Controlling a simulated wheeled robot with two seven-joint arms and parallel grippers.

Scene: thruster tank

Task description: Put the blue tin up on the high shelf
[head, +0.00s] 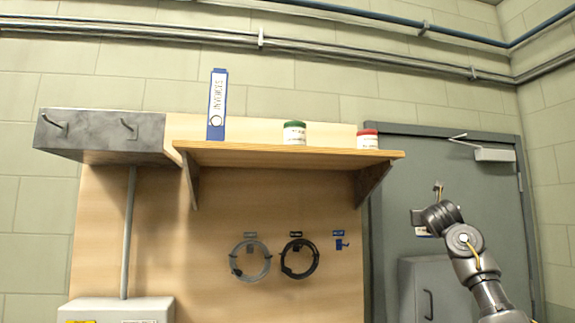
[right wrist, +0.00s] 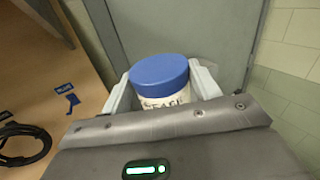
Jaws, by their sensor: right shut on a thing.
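The blue tin (right wrist: 160,72), a white container with a blue lid and dark lettering, sits between the pale fingers of my right gripper (right wrist: 162,86) in the right wrist view. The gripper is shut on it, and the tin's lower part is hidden. In the head view my right arm reaches up at the right, in front of the grey door, below and right of the shelf; the tin is not clearly visible there. The high shelf (head: 250,152) is a wooden board on brackets. My left gripper is not in view.
On the shelf stand a blue INVOICES binder (head: 217,105), a green-lidded tin (head: 294,133) and a red-lidded tin (head: 367,139) near the right end. Free room shows between them. A grey metal box (head: 100,133) adjoins the left end. Cable coils (head: 250,260) hang below.

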